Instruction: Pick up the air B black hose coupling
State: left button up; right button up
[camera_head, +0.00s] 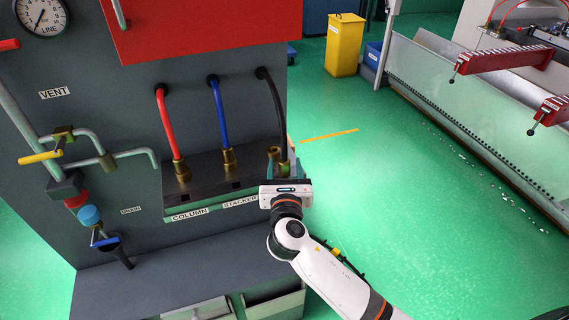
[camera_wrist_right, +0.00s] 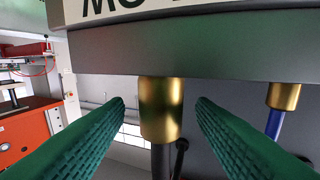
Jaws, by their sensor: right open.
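The air B black hose (camera_head: 278,108) curves down from the grey panel to the right end of the dark ledge. In the right wrist view its brass coupling (camera_wrist_right: 161,110) stands between my two green fingers, with the black hose (camera_wrist_right: 158,162) running from it. My right gripper (camera_head: 285,172) is at this coupling in the head view and hides part of it. The right gripper is open, its fingers (camera_wrist_right: 161,103) on either side of the coupling with visible gaps. My left gripper is not in view.
The red hose (camera_head: 169,125) and blue hose (camera_head: 219,112) end in brass couplings left of the black one. The blue hose's coupling (camera_wrist_right: 284,97) also shows beside my finger in the wrist view. Dark ledge (camera_head: 205,180) bears the couplings. Green floor (camera_head: 420,200) at right is open.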

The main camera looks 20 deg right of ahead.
jog(key=x, duration=0.3)
jog(key=shift+w, duration=0.25)
jog(key=shift+s+r, duration=0.1)
jog(key=shift+c, duration=0.2)
jog(key=c, duration=1)
notch_tip(320, 180, up, 10)
jog(key=p, duration=0.2)
jog(key=shift+c, duration=0.2)
notch_tip(320, 180, up, 5)
jog(key=p, duration=0.6)
send_over(284, 158)
jog(key=w, duration=0.3)
jog(key=shift+s+d, duration=0.25)
jog(key=shift+d, duration=0.15)
jog(key=shift+d+b, duration=0.1)
jog(key=shift+b, duration=0.2)
